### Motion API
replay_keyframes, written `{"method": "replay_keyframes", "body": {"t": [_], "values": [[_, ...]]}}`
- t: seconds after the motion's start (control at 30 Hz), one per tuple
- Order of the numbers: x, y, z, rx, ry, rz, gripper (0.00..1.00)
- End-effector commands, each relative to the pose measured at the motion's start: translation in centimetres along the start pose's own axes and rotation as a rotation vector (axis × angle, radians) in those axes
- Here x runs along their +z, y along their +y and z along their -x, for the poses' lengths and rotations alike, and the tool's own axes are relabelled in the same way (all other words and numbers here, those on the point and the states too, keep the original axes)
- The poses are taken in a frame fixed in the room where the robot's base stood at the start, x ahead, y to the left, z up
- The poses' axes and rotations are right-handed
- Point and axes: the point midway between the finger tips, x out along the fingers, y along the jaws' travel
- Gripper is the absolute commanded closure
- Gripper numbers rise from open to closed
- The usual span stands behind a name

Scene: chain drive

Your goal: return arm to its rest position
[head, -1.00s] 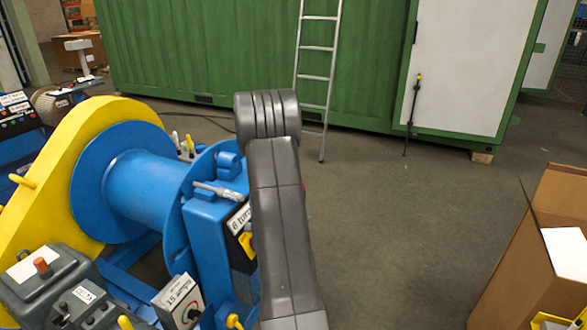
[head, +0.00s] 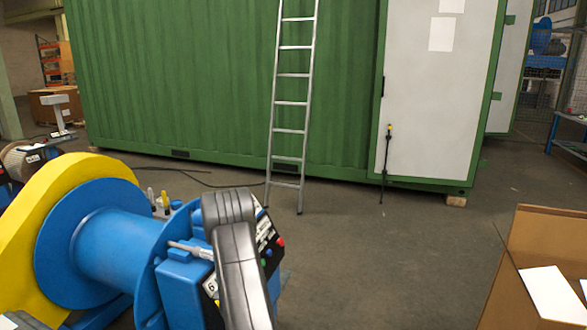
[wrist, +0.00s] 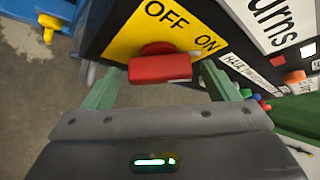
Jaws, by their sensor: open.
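My gripper (wrist: 162,85) is open in the wrist view, its two green fingers apart. A red switch handle (wrist: 160,69) shows between the fingers, on a yellow plate (wrist: 125,40) marked OFF and ON. Nothing is clearly held, and I cannot tell whether a finger touches the handle. In the head view my dark grey arm (head: 238,265) rises in front of the blue winch machine (head: 180,285). The gripper itself is hidden there.
A blue drum (head: 105,245) with a yellow guard (head: 25,215) stands at left. A ladder (head: 291,104) leans on a green container (head: 180,80). A cardboard box (head: 535,235) stands at right. The floor (head: 400,250) between is clear.

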Motion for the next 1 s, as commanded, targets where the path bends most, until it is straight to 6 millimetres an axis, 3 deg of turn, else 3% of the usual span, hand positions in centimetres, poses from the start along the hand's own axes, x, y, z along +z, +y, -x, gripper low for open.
{"method": "replay_keyframes", "body": {"t": [0.47,1.0], "values": [[0.0,-0.1,0.8,-0.001,0.000,0.000,0.19],[-0.1,-0.1,9.2,-0.002,0.001,-0.001,0.19]]}}
